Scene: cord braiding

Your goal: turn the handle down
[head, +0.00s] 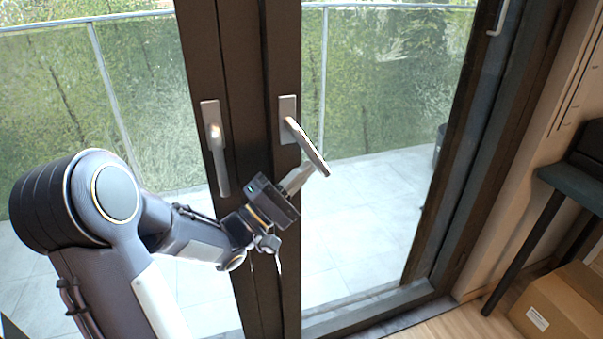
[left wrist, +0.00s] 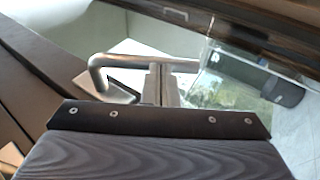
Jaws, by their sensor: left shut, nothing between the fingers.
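The right-hand door handle (head: 308,147) is a metal lever on a plate on the dark frame. It slants out from its plate toward the lower right. In the left wrist view the lever (left wrist: 125,60) runs across above its plate (left wrist: 105,85). My left gripper (head: 298,178) is shut and empty, with its fingertips close to the lever, just below it in the head view. The fingers (left wrist: 161,85) also show in the left wrist view, near the middle of the lever. I cannot tell whether they touch it. My right gripper is not in view.
A second handle (head: 217,150) hangs straight down on the left door leaf. Glass panes fill both sides, with a tiled balcony (head: 365,225) and a railing behind. A cardboard box (head: 562,305) and a dark table (head: 575,188) stand at the right.

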